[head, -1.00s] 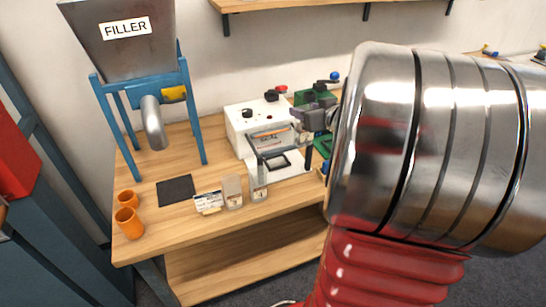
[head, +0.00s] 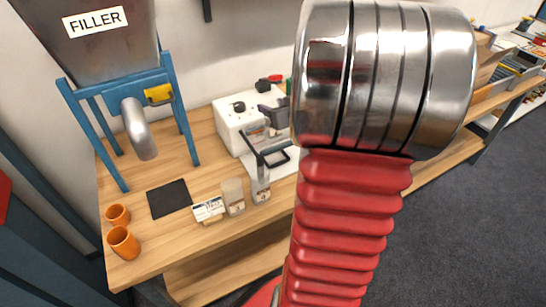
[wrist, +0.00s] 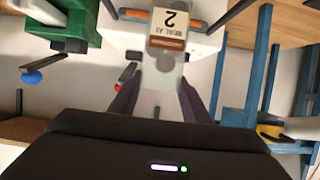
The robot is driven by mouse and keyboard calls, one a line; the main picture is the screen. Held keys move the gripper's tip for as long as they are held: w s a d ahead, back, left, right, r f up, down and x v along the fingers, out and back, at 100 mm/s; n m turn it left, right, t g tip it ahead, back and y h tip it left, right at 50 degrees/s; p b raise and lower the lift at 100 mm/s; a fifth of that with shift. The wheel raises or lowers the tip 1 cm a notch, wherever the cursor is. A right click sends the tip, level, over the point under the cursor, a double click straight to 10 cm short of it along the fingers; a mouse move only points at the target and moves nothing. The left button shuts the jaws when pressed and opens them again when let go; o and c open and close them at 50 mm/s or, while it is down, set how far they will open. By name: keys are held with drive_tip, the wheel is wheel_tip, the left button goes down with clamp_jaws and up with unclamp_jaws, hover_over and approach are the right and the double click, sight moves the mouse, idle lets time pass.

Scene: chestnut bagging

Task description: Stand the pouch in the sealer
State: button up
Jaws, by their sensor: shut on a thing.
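The pouch (wrist: 163,66) is pale and translucent, with a label marked "2" that appears upside down in the wrist view. My gripper (wrist: 158,100) is shut on it, one dark finger on each side. The white sealer (head: 236,122) stands on the bench, with a dark-framed part (head: 272,156) at its front. It also shows behind the pouch in the wrist view (wrist: 212,42), with an orange strip at either side of the label. In the head view my gripper (head: 274,112) is at the sealer, partly hidden by my arm. I cannot tell whether the pouch's base touches the sealer.
The filler (head: 95,40) stands on a blue frame at the left. Two orange cups (head: 123,243), a dark mat (head: 169,198), a small card (head: 208,210) and two clear labelled containers (head: 233,196) are on the wooden bench (head: 165,245). A green device (wrist: 75,28) is beside the sealer.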

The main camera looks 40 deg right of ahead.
sight(278, 133)
drive_tip(key=shift+s+d+f, duration=0.2)
drive_tip(key=shift+f, duration=3)
drive_tip(key=shift+f, duration=2)
drive_tip(key=o, duration=1.4)
drive_tip(key=shift+r, duration=0.1)
